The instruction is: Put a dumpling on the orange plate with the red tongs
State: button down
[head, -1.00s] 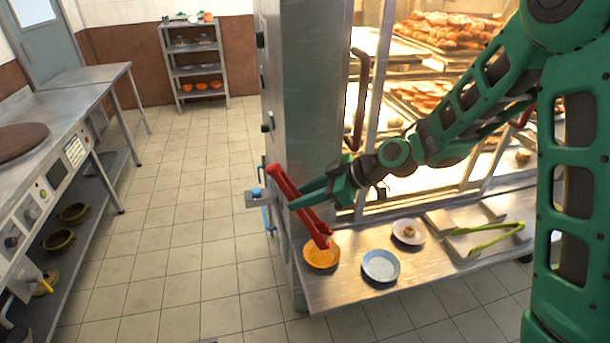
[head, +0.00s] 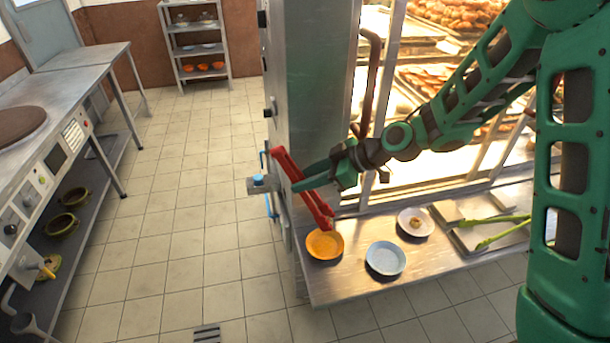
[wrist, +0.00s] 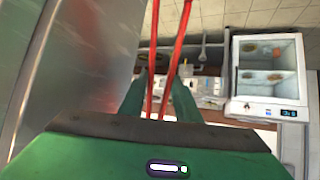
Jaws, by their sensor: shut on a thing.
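The red tongs (head: 303,186) are in my gripper (head: 308,182), which is shut on them. They slant down to the right, with their tips just above the back edge of the orange plate (head: 325,245). No dumpling shows on the orange plate, and I cannot tell whether anything is between the tips. A small dumpling (head: 415,222) lies on a white plate (head: 404,231) to the right. In the wrist view, the two red arms of the tongs (wrist: 153,60) run up from between my gripper's green fingers (wrist: 160,100).
A pale blue plate (head: 386,258) stands between the orange and white plates on the metal shelf (head: 345,285). Green tongs (head: 495,230) lie on a tray at the right. A steel cabinet side (head: 310,90) rises behind the red tongs. The tiled floor at left is clear.

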jog(key=shift+f, duration=3.85)
jog(key=c, duration=1.7)
grip_release()
notch_tip(320, 180, up, 10)
send_over(306, 201)
jog(key=w, duration=0.2)
jog(key=shift+s, duration=0.1)
